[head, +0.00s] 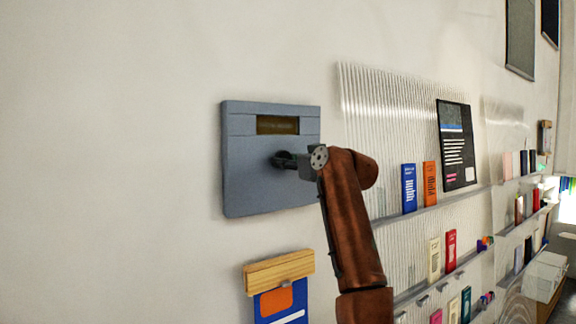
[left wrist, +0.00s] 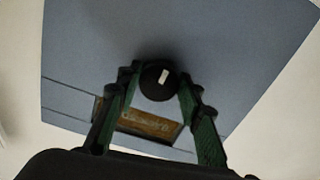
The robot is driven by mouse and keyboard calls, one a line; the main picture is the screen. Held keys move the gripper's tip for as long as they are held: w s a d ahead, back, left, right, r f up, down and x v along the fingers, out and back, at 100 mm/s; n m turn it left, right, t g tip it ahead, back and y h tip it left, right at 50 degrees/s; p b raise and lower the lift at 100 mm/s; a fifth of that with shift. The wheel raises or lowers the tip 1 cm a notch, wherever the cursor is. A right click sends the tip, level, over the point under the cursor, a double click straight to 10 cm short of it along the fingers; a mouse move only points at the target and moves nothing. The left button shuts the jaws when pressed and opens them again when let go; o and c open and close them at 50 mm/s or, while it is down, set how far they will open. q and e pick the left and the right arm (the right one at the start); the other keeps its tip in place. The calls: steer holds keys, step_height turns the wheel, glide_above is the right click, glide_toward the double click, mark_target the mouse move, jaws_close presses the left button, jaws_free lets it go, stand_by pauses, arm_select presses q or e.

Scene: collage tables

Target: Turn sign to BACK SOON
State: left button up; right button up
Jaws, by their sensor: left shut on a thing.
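The sign is a blue-grey panel (head: 245,165) fixed to the wall, and it fills much of the left wrist view (left wrist: 230,45). It has a dark brownish window (head: 278,125) with faint lettering, too blurred to read; the window also shows in the left wrist view (left wrist: 140,122). Below the window in the head view is a round black knob with a white mark (left wrist: 158,80). My left gripper (head: 284,160) is shut on the knob, with a green-padded finger on either side of it. In the head view the gripper hides most of the knob. My right gripper is not in view.
A wooden-topped holder with a blue and orange card (head: 280,290) hangs below the panel. To the right are ribbed clear panels, a black poster (head: 457,145) and shelves with several small books (head: 409,188). The wall left of the panel is bare.

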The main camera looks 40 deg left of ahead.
arm_select(q)
steer(key=shift+m, duration=0.6)
steer(key=o, duration=1.1)
steer(key=shift+d, duration=0.1)
steer(key=v, duration=1.2)
